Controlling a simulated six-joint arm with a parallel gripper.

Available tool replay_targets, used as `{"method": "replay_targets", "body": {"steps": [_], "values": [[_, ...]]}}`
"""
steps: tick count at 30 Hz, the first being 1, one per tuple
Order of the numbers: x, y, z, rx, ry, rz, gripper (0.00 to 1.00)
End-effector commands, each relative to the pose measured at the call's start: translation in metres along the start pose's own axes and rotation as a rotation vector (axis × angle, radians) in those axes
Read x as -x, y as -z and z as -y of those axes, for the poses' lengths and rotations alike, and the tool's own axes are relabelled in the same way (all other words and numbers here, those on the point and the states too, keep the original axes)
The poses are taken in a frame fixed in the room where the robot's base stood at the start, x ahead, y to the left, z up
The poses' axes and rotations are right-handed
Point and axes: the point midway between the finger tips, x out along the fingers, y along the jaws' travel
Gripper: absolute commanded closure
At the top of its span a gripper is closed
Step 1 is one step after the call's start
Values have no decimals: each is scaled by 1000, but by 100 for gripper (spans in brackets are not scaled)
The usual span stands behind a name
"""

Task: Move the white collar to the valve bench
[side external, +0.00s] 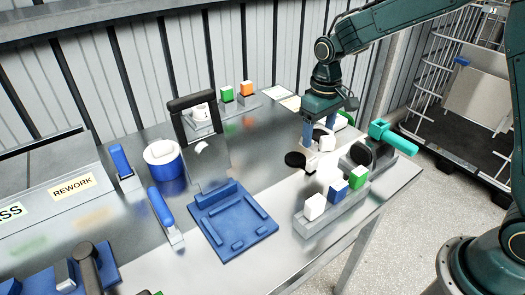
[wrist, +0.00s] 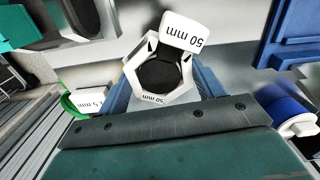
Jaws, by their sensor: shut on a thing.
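My gripper (side external: 321,137) points down over the right part of the metal bench, its blue fingers shut on a white collar (side external: 327,143). In the wrist view the white collar (wrist: 183,96) is a six-sided ring with a raised tab, both marked 50 mm. It sits between the blue fingers, with a dark middle. I cannot tell whether it touches the bench top. A second white tag (wrist: 88,103), beside a green ring, shows left of the gripper in the wrist view. No label names the valve bench.
A teal valve-like part (side external: 392,137) stands close right of my gripper. A rack (side external: 320,220) with white, blue and green blocks is in front. A blue fixture plate (side external: 238,232), a blue-and-white spool (side external: 167,167) and a black arch handle (side external: 179,125) are left. Bare metal lies between.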

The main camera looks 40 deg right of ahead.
Motion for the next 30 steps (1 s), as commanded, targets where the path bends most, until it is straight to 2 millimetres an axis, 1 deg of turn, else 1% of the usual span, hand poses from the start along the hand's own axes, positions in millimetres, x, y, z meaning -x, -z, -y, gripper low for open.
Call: {"method": "replay_targets", "body": {"steps": [1, 3, 5, 9, 12, 15, 18, 20, 30], "values": [[2, 7, 11, 38, 0, -2, 78], [5, 16, 25, 92, 0, -3, 78], [8, 23, 40, 143, 0, -1, 78], [15, 38, 74, 262, 0, -2, 78], [20, 45, 96, 334, 0, -2, 78], [23, 50, 112, 385, 0, -2, 78], [25, 51, 121, 415, 0, -1, 78], [25, 52, 123, 423, 0, -1, 78], [25, 52, 123, 424, 1, 0, 78]]}}
